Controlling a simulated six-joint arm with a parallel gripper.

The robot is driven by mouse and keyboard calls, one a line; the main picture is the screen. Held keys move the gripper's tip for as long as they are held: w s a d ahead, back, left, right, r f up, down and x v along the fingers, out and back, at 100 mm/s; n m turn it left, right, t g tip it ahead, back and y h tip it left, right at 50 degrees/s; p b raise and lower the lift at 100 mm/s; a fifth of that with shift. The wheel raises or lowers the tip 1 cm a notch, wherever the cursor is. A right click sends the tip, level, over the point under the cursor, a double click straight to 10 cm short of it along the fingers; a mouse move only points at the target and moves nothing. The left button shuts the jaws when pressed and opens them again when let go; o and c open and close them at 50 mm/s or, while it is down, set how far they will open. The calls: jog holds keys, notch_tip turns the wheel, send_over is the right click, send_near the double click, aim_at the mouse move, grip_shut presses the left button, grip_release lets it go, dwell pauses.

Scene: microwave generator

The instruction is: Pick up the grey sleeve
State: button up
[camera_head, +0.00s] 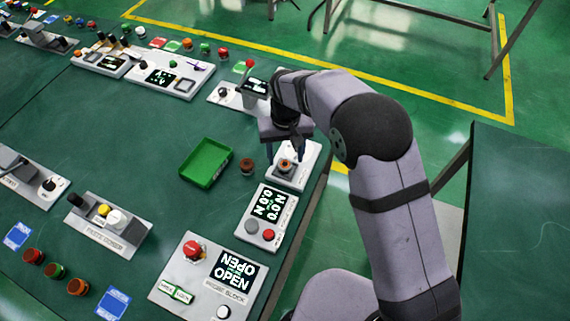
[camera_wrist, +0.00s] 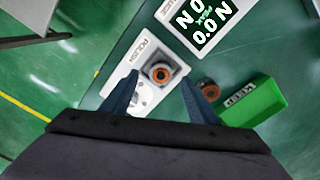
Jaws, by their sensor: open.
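A white panel marked POLISH (camera_wrist: 147,52) holds a grey square fixture (camera_wrist: 169,59) with a round ringed piece (camera_wrist: 160,73), orange-brown with a dark centre, seated in it. I cannot tell whether the grey part there is the grey sleeve; no separate grey sleeve shows clearly. In the head view the ringed piece (camera_head: 285,165) sits on the same panel (camera_head: 300,176). My gripper (camera_head: 284,151) is open and points down above this panel.
A green tray (camera_head: 206,163) and a loose brown ring (camera_head: 247,166) lie left of the panel. A display panel (camera_head: 266,217) stands just in front of it, and a larger OPEN panel (camera_head: 207,278) nearer. The table edge is close on the right.

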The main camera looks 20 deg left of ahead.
aim_at(285, 164)
jog(key=shift+f+p, duration=0.35)
jog(key=shift+f, duration=1.15)
grip_shut()
jog(key=shift+a+r, duration=0.1)
jog(key=shift+r, duration=0.05)
notch_tip(285, 164, up, 10)
jog(key=b, duration=0.2)
jog(key=shift+b, duration=0.4)
